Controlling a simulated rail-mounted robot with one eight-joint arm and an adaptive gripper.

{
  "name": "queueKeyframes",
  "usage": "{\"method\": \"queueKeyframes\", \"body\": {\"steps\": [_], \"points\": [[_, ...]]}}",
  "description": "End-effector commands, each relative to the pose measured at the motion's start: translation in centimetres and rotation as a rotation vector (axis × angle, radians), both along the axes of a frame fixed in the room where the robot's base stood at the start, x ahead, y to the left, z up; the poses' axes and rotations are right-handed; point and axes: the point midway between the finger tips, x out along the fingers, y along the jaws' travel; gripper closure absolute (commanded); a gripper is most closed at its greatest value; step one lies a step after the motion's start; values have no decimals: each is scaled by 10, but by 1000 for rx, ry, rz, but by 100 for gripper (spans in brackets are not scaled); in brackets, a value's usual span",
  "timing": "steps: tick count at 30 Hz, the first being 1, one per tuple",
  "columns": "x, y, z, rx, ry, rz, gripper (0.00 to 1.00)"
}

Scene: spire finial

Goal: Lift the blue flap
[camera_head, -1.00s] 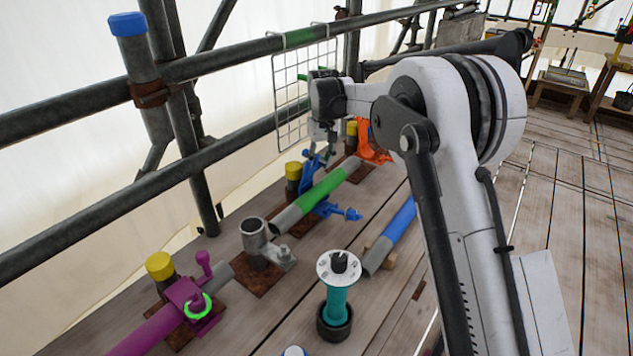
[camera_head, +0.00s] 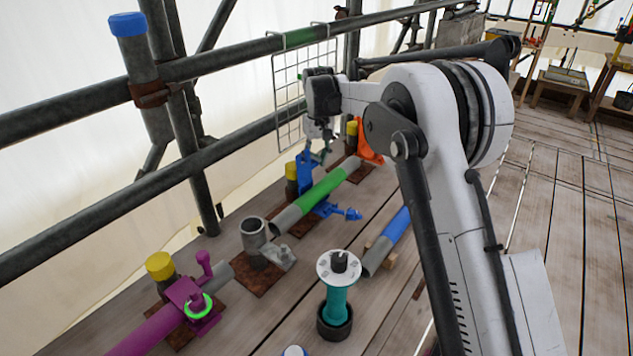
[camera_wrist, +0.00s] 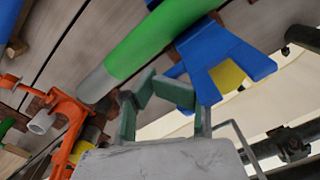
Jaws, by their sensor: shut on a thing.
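The blue flap (camera_head: 305,174) stands raised on the far side of the green-and-grey tube (camera_head: 322,192), beside a yellow-capped post (camera_head: 291,172). My gripper (camera_head: 318,153) is at the top of the flap, shut on it. In the wrist view the flap (camera_wrist: 228,62) is a broad blue piece with a notch, and my greenish fingers (camera_wrist: 166,88) meet its near edge. The fingers partly hide the contact. The blue lower part with its bolt (camera_head: 345,213) lies on the near side of the tube.
Scaffold rails and a wire mesh panel (camera_head: 292,105) run along the left. A grey socket (camera_head: 253,236) and a teal post (camera_head: 336,298) stand nearer. Bare planks lie right.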

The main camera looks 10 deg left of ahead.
Motion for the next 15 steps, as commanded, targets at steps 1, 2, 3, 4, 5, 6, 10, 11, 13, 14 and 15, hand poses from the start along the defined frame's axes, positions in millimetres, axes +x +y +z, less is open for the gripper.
{"method": "queueKeyframes", "body": {"steps": [1, 2, 3, 4, 5, 6, 10, 11, 13, 14, 15], "points": [[-1, 4, -1, 3, 1, 3, 100], [0, 5, -1, 3, 1, 3, 100], [0, 6, -1, 3, 1, 3, 100], [1, 7, -1, 3, 1, 3, 100], [1, 7, -1, 3, 1, 3, 100], [1, 8, -1, 3, 1, 3, 100], [2, 9, 0, 4, 1, 3, 100], [2, 9, 0, 4, 1, 3, 100], [2, 10, 0, 4, 1, 4, 100], [2, 10, 0, 4, 0, 4, 100], [2, 10, 0, 4, 0, 4, 100]]}}
